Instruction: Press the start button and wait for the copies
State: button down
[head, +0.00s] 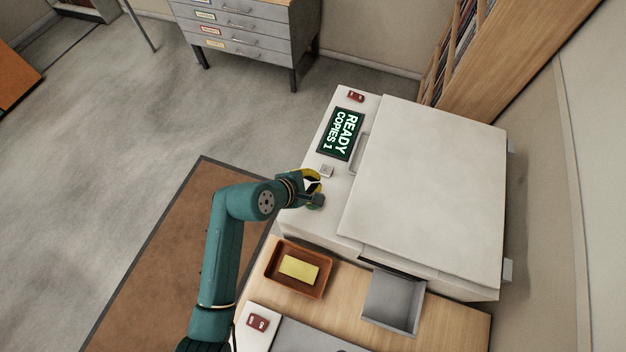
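The white copier (425,180) stands at the right with its lid down. Its display (341,134) reads "READY COPIES 1" in pale letters on dark green. A small light grey square button (327,171) is on the control strip below the display. My gripper (316,190) is over the near end of this strip, just below the grey button. A dark green part shows at the fingertips; I cannot tell whether it is a finger or a button. I cannot tell whether the gripper touches the panel or how far its fingers are apart. No start button is clearly visible.
A grey tray (393,302) sticks out of the copier's near side, with no paper visible in it. A brown tray (272,270) holding a yellow pad (299,268) sits on the wooden table (450,325). A red tag (257,322) lies nearby. A drawer cabinet (250,35) stands behind.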

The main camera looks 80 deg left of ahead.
notch_tip(320, 180, down, 5)
jog(key=b, duration=0.5)
jog(key=shift+r, duration=0.15)
jog(key=shift+f, duration=0.9)
jog(key=shift+f, duration=0.45)
jog(key=shift+f, duration=0.55)
dwell(0.6)
jog(key=shift+r, duration=0.15)
jog(key=shift+r+p, duration=0.85)
jog(key=shift+p, duration=0.55)
jog(key=shift+r, duration=0.1)
